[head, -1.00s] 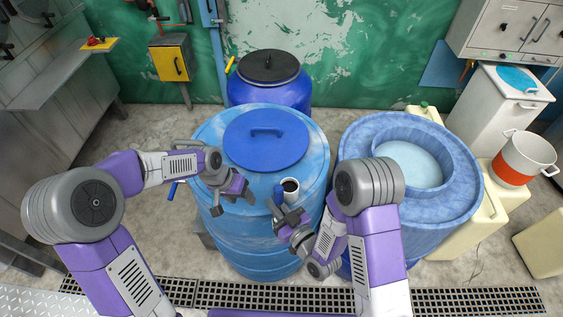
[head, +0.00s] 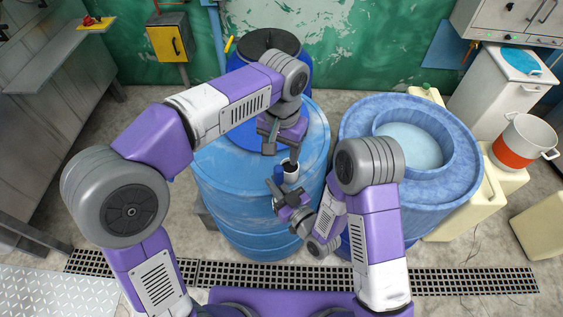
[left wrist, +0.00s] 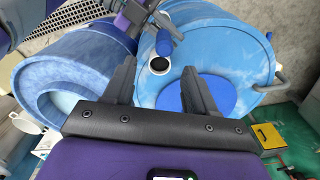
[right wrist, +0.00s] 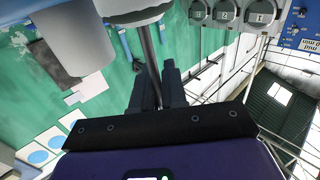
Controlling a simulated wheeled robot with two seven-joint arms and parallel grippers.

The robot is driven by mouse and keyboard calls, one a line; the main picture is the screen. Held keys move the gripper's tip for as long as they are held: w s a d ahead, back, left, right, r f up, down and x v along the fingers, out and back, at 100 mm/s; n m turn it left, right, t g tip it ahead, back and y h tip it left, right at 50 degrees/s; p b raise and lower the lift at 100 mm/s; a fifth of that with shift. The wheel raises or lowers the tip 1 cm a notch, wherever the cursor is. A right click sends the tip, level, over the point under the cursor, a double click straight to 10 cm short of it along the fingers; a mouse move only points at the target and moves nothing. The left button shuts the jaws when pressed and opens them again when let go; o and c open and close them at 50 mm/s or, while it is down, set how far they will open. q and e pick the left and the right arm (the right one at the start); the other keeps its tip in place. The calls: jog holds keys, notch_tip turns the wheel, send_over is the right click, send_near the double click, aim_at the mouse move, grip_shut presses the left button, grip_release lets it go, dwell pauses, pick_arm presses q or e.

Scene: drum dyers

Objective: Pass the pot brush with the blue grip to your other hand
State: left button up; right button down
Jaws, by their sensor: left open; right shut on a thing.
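The brush's blue grip (head: 278,174) shows in the head view at the tips of my right gripper (head: 284,190), which is shut on the brush over the front of the large blue drum (head: 240,205). The blue grip also shows in the left wrist view (left wrist: 165,42). A dark rod (right wrist: 149,60) runs up from the jaws in the right wrist view. My left gripper (head: 282,150) is open and empty, just beyond the grip and apart from it. A white cylinder with a dark inside (head: 290,174) is beside the grip; I cannot tell whether it belongs to the brush.
A blue tub (head: 465,165) with pale liquid stands close on the right, under my right arm. A darker blue drum (head: 295,48) stands behind. A white pot with an orange band (head: 524,143) sits far right.

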aim_at(281, 166)
pick_arm(q)
notch_tip(281, 166, down, 10)
jog(key=shift+r, duration=0.1)
dwell(0.4)
grip_shut()
pick_arm(e)
jog(key=c, duration=1.1)
grip_release()
